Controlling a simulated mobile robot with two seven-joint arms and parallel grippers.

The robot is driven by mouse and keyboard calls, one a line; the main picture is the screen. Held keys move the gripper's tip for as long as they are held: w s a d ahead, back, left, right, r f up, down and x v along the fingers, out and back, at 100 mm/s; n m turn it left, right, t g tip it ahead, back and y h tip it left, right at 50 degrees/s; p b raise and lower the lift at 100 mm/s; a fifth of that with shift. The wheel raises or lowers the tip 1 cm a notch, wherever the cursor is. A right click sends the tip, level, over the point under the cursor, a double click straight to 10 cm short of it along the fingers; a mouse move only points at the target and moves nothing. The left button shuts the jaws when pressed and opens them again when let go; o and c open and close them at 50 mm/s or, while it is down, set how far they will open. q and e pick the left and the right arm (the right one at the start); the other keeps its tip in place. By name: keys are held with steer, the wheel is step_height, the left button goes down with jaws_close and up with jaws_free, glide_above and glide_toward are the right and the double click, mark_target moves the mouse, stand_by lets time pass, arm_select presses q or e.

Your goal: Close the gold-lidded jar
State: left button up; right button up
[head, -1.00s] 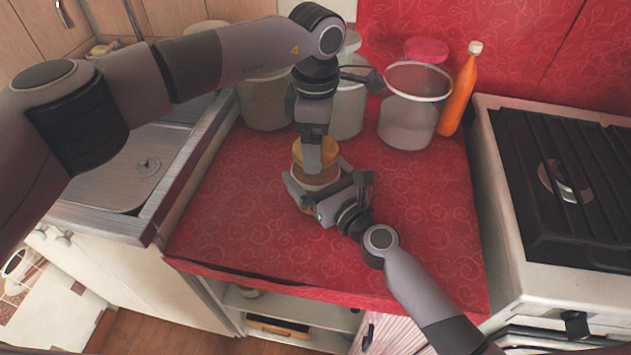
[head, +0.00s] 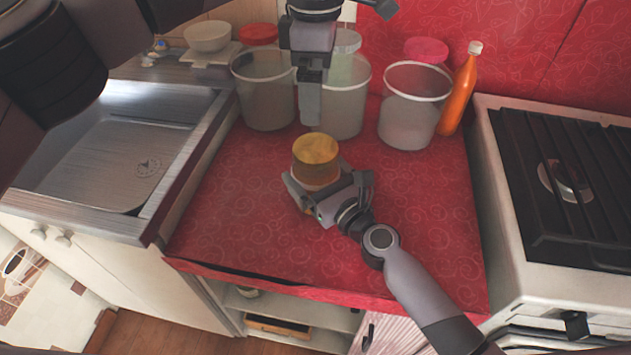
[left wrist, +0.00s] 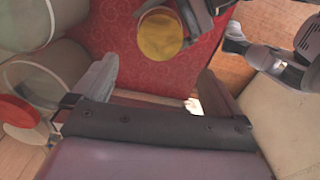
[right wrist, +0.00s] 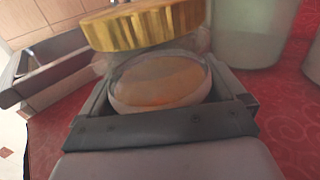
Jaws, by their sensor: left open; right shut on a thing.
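The jar (head: 318,183) stands on the red counter, with its round gold lid (head: 317,149) on top. In the right wrist view the glass jar (right wrist: 160,82) lies between the fingers, with the gold lid (right wrist: 145,25) above it. I cannot tell whether the lid is fully seated. My right gripper (head: 328,196) is shut around the jar's body from the front right. My left gripper (head: 310,112) is open and empty, above and behind the jar, apart from the lid. The left wrist view shows its spread fingers (left wrist: 155,82) and the lid (left wrist: 160,36) beyond them.
Clear canisters (head: 265,92) stand along the back, one with a white rim (head: 413,110) at right. An orange bottle (head: 459,92) stands beside it. The sink (head: 105,160) is at left and the stove (head: 565,185) at right. The counter's front (head: 270,235) is clear.

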arm_select(q)
steer(key=shift+r, duration=0.55)
arm_select(e)
steer(key=o, duration=1.7)
steer(key=shift+c, duration=0.2)
arm_select(q)
steer(key=shift+r+p, duration=0.35)
arm_select(e)
steer(key=shift+v, duration=3.6)
